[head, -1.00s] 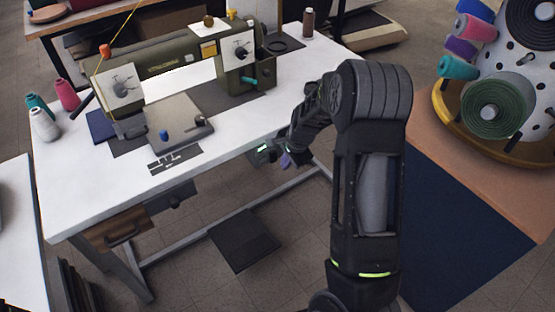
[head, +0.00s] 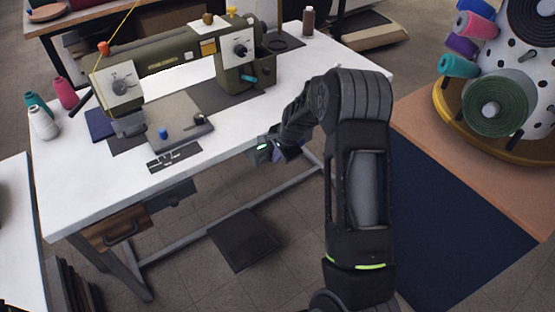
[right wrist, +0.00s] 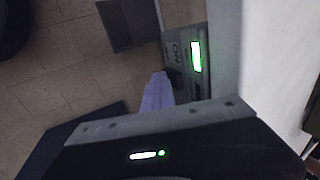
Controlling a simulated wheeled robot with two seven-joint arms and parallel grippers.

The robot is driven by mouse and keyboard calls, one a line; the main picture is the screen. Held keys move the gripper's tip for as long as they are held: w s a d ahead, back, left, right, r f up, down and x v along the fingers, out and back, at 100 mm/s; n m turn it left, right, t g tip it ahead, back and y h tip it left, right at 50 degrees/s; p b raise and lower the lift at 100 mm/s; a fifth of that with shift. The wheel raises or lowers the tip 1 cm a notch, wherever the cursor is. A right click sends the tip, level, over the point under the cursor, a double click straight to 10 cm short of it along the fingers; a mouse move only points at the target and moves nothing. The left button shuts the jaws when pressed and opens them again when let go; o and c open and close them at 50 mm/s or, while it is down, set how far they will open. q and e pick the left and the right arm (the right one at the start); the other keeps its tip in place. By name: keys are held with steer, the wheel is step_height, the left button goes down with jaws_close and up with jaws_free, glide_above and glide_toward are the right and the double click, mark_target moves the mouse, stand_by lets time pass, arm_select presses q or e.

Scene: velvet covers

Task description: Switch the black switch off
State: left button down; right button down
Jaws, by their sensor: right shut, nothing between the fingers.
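A grey switch box with a lit green lamp (right wrist: 196,56) and an "ON" label is fixed under the table's edge in the right wrist view. It also shows in the head view (head: 264,148). A dark part, seemingly the black switch (right wrist: 174,79), sits below the label, partly hidden by my fingers; its position cannot be told. My right gripper (right wrist: 158,80) is shut and empty, its purplish fingertips right at the box's front. Whether they touch it cannot be told. In the head view the right gripper (head: 284,153) is small, just right of the box. My left gripper is out of view.
The white table (head: 235,160) carries an olive sewing machine (head: 170,60) and thread spools. A drawer (head: 120,232) hangs below its front, and a dark pedal plate (head: 245,240) lies underneath. A round thread stand (head: 500,150) stands at the right.

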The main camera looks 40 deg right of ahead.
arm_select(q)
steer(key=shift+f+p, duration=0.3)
arm_select(e)
steer(key=shift+w, duration=0.1)
arm_select(q)
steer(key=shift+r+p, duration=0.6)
steer(key=shift+p, duration=0.05)
arm_select(e)
steer(key=shift+r, duration=0.85)
